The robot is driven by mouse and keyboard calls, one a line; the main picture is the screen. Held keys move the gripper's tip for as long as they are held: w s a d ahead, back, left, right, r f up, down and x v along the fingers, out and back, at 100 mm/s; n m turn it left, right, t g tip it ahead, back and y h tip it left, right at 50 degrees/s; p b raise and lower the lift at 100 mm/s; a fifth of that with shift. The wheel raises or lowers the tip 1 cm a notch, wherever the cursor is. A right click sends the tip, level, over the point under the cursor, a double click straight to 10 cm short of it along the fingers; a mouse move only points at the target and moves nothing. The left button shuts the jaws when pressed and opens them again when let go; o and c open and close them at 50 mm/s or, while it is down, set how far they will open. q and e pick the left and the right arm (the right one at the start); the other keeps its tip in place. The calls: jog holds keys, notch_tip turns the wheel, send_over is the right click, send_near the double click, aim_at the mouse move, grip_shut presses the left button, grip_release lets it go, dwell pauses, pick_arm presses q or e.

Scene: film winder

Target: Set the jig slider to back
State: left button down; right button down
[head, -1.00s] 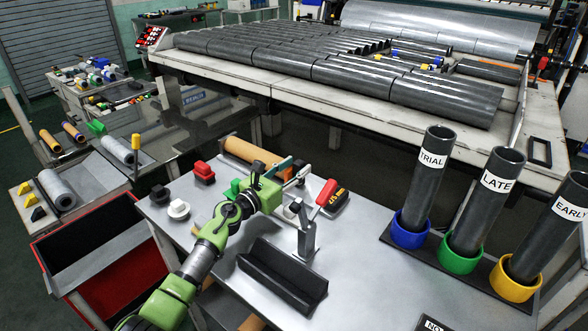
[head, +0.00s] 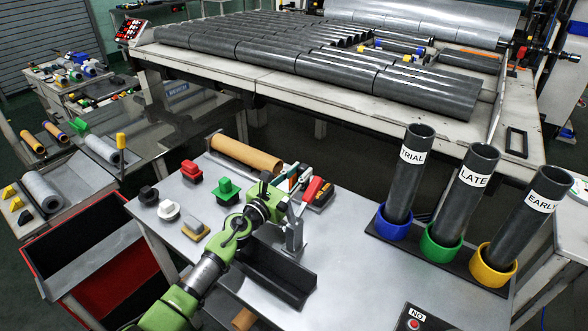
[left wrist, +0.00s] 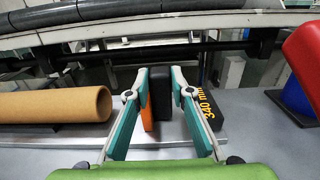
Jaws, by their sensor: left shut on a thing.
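My left gripper (head: 291,176) reaches over the table to the jig, beside the red-handled clamp. In the left wrist view my left gripper (left wrist: 160,88) has its two fingers on either side of an upright black block (left wrist: 162,97), which appears to be the jig slider, and is shut on it. An orange part (left wrist: 147,112) shows left of the block, and a black jig piece with yellow "340 mm" lettering (left wrist: 207,106) lies to its right. In the head view the jig (head: 319,196) is partly hidden by the gripper and the clamp handle. My right gripper is not in view.
The clamp's red handle (head: 312,188) rises close to my gripper. A brown tube (head: 246,154) lies left of the jig. Red (head: 191,172) and green (head: 227,189) knobbed blocks stand nearby. A black angled trough (head: 275,272) lies in front. Labelled tubes stand in coloured cups (head: 440,243) at right.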

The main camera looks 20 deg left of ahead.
pick_arm(q)
jog(key=shift+s+d+f, duration=0.1)
jog(key=shift+d+f, duration=0.05)
jog(key=shift+d, duration=0.1)
jog(key=c, duration=1.8)
grip_release()
jog(key=shift+r, duration=5.1)
jog(key=shift+f, duration=0.1)
